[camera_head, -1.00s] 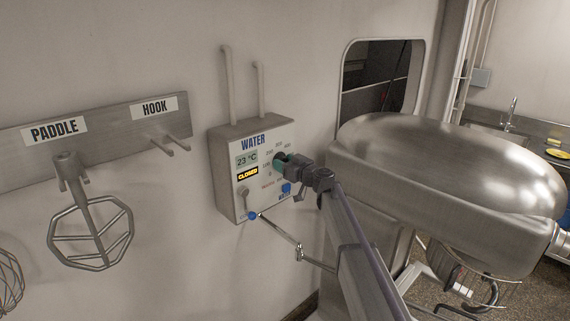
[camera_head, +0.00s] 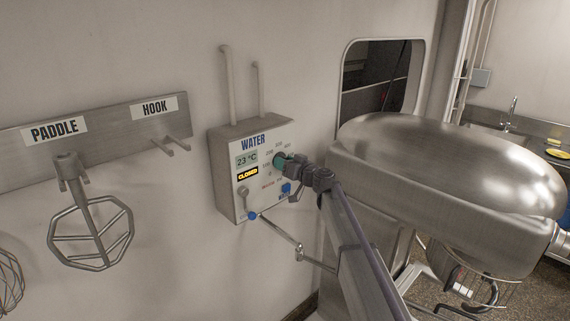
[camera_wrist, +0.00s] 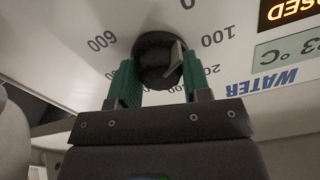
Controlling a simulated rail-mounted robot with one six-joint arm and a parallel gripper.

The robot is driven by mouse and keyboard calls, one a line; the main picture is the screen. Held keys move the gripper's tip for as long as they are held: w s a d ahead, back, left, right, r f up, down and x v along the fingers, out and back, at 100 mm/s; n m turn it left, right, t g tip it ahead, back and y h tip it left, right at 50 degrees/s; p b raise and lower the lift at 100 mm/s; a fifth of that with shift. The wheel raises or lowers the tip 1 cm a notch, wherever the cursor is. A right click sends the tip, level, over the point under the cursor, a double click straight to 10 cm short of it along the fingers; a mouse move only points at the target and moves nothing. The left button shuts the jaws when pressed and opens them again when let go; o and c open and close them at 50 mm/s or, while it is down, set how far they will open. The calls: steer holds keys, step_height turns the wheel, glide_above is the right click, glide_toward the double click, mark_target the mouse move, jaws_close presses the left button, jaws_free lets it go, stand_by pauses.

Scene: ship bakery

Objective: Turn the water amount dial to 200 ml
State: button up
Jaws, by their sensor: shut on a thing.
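The water panel (camera_head: 262,202) is a grey wall box with a "WATER" heading, a "23 °C" readout and a yellow "CLOSED" sign. Its round black water amount dial (camera_wrist: 153,52) is between the green finger pads of my gripper (camera_wrist: 154,85), which is shut on it. A pale pointer ridge (camera_wrist: 176,57) shows on the dial's right side in the wrist view, roughly on the side of the 100 and 200 marks; its exact reading is unclear. The 0, 100 and 600 marks show, and 200 is partly hidden by a finger. In the head view my gripper (camera_head: 286,162) covers most of the dial.
Blue-tipped controls (camera_head: 252,216) sit low on the panel, with a pipe (camera_head: 280,232) running out below. The mixer (camera_head: 440,180) stands close on the right of my arm. A paddle (camera_head: 90,235) hangs from a rack at left.

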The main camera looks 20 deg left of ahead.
steer(key=shift+m, duration=7.4)
steer(key=o, duration=0.9)
